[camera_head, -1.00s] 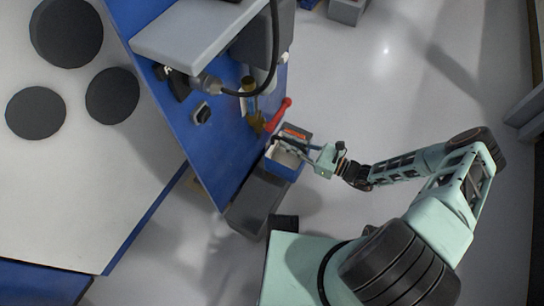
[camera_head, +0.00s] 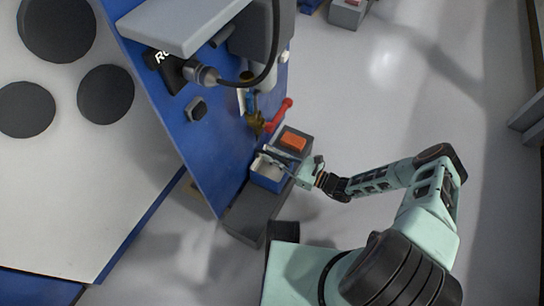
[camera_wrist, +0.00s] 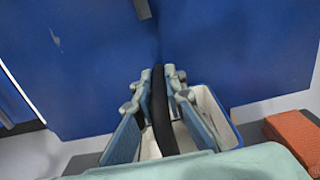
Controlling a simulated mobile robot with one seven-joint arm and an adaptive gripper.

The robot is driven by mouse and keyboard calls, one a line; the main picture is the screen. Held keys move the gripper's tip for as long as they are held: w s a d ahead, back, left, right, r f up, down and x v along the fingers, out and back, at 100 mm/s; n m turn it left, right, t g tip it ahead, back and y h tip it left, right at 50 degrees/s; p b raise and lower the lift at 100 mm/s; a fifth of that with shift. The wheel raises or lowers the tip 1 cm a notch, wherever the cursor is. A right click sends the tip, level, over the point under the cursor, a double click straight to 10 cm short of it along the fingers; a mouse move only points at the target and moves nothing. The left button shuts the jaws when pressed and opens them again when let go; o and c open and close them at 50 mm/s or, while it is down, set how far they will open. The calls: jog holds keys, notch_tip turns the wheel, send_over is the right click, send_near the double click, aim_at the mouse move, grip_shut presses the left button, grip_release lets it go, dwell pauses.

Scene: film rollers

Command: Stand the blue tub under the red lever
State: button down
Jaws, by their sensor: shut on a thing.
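The blue tub (camera_head: 266,182) has a pale inside and is close to the blue panel, below the red lever (camera_head: 280,113) in the head view. In the wrist view the tub's blue rim and pale inside (camera_wrist: 235,135) show between and to the right of the fingers. My gripper (camera_head: 278,163) is shut on a dark curved strip, which looks like the tub's handle; the strip also shows between the fingers in the wrist view (camera_wrist: 160,110). The red lever sticks out from a brass valve on the panel. I cannot tell whether the tub touches the surface under it.
A grey base (camera_head: 247,222) runs along the foot of the blue panel (camera_head: 215,150). A grey box with an orange block (camera_head: 294,141) on it stands just behind the tub. A cable and grey housing hang above the lever. Open floor lies to the right.

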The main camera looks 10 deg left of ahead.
jog(key=c, duration=2.4)
grip_release()
jog(key=shift+f, duration=0.2)
jog(key=o, duration=0.4)
jog(key=shift+r, duration=0.1)
jog(key=shift+r, duration=0.2)
jog(key=p+v, duration=0.1)
jog(key=v, duration=1.1)
jog(key=shift+f+p, duration=0.1)
jog(key=shift+p, duration=0.3)
